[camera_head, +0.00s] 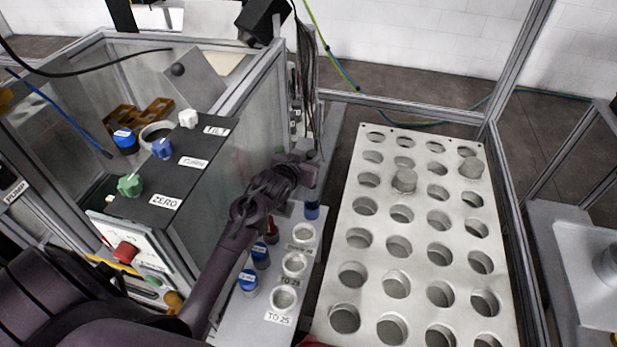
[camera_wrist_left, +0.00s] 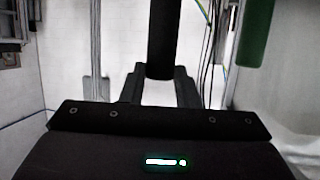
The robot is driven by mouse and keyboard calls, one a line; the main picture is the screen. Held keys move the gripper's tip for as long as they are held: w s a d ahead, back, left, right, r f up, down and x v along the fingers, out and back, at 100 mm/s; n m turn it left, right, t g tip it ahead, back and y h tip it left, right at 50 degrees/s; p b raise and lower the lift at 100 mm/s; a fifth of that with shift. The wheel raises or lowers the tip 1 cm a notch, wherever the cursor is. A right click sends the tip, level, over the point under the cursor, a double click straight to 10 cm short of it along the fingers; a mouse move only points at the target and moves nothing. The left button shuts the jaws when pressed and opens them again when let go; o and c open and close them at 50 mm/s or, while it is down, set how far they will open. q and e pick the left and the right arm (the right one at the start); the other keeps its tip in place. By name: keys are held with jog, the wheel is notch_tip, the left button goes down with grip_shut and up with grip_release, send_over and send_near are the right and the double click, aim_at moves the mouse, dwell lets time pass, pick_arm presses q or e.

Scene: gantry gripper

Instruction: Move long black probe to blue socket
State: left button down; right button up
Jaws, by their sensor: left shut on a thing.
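My right gripper is not in view.
The narrow rack (camera_head: 305,258) holds blue-capped items (camera_head: 248,280) and a red one (camera_head: 271,232) beside round cups (camera_head: 284,298). A white perforated plate (camera_head: 413,240) lies to the right. A dark control box (camera_head: 190,165) with knobs stands left of my arm. Hanging cables and frame posts are close behind.

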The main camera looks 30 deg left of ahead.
pick_arm(q)
notch_tip(320, 180, down, 7)
dwell(0.4)
jog(key=shift+f, duration=0.2)
jog(key=c, duration=1.1)
grip_release()
jog(key=shift+f, duration=0.1)
jog(key=v, duration=1.2)
jog(key=shift+r, duration=0.2)
